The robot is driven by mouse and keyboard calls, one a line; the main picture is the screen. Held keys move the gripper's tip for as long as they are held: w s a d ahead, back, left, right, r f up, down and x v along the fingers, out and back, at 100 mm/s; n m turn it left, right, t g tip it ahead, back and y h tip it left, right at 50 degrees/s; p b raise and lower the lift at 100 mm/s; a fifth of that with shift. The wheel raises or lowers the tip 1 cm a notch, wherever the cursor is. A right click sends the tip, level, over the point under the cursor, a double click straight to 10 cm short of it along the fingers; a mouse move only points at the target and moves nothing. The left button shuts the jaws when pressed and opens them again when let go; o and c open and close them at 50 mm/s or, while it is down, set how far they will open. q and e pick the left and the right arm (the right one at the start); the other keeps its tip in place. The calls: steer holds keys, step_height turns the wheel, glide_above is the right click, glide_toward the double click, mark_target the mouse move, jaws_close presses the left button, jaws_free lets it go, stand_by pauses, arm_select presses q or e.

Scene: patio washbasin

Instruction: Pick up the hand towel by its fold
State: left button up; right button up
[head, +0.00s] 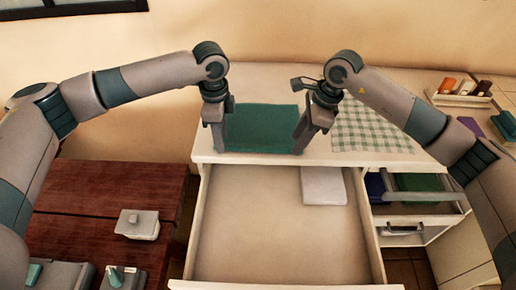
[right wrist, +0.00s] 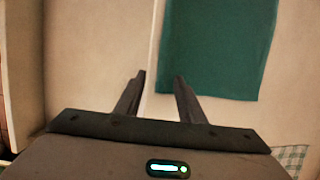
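A dark green cloth (head: 262,128) lies flat on the white counter between my two grippers. A pale, folded-looking piece (head: 323,186) lies in the open drawer at its back right. A green-and-white checked cloth (head: 372,128) lies on the counter to the right. I cannot tell for sure which one is the hand towel, and no clear fold shows on the green cloth. My right gripper (head: 309,138) points down near the green cloth's right edge. In the right wrist view its fingers (right wrist: 160,85) are apart and empty, beside the green cloth (right wrist: 215,45). My left gripper (head: 218,138) points down at the cloth's left edge; its finger gap is unclear.
The wide drawer (head: 250,235) stands open below the counter and is mostly bare. A smaller drawer (head: 425,215) to the right is open with blue and green items. A tray of bottles (head: 463,92) stands at the back right. A lidded box (head: 138,224) sits on the dark wooden table.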

arm_select(q)
steer(key=shift+f, duration=0.45)
arm_select(e)
steer(key=shift+f, duration=0.5)
arm_select(q)
steer(key=shift+f+b, duration=0.7)
arm_select(e)
steer(key=shift+f, duration=0.8)
arm_select(q)
steer(key=shift+c, duration=0.5)
arm_select(e)
steer(key=shift+c, duration=0.5)
arm_select(q)
steer(key=shift+s, duration=0.1)
jaws_close()
arm_select(e)
steer(key=shift+s+f, duration=0.1)
jaws_close()
arm_select(q)
steer(key=shift+r, duration=0.2)
arm_select(e)
steer(key=shift+r, duration=0.2)
